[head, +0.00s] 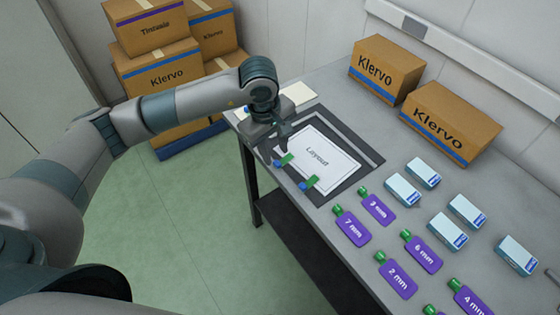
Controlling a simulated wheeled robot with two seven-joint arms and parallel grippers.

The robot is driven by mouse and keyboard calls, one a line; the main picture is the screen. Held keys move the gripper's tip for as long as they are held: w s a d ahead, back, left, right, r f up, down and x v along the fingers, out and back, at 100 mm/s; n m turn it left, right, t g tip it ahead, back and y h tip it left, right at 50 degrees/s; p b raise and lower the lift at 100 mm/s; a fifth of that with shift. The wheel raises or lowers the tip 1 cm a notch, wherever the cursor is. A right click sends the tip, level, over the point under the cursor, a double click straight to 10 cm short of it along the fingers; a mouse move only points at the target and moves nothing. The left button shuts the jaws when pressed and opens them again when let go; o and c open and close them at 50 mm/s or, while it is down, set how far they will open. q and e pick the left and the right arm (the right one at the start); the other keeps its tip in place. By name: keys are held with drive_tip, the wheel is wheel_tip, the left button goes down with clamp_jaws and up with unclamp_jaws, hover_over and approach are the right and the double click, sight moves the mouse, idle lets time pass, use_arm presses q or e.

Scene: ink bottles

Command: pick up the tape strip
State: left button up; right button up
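Two small green-and-blue pieces lie at the left edge of the white "Layout" sheet (325,153): an upper piece (285,160) and a lower piece (309,183). They may be tape strips, but they are too small to tell. The sheet lies on a dark board (369,153) on the table. My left gripper (281,143) points down near the sheet's upper left corner, just above the upper piece in the picture. Its fingertips are small and partly hidden, so I cannot tell its opening or any contact. My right gripper is out of view.
Purple ink bottles with green caps, such as "7 mm" (352,227), and blue-white boxes (403,190) cover the right of the grey table. Two cartons (385,70) (450,122) stand along the back. A pale pad (300,94) lies behind my gripper. More cartons (160,75) stand on the left.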

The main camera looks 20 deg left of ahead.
sight(278, 164)
use_arm(q)
drive_tip(key=shift+f+p, duration=0.3)
drive_tip(key=f, duration=0.1)
drive_tip(key=f+p, duration=0.1)
drive_tip(key=f, duration=0.1)
drive_tip(key=shift+w+d, duration=0.15)
drive_tip(key=shift+d, duration=0.05)
drive_tip(key=shift+w+f+p, duration=0.1)
drive_tip(key=shift+f+p, duration=0.2)
drive_tip(key=shift+f, duration=0.2)
drive_tip(key=c, duration=0.8)
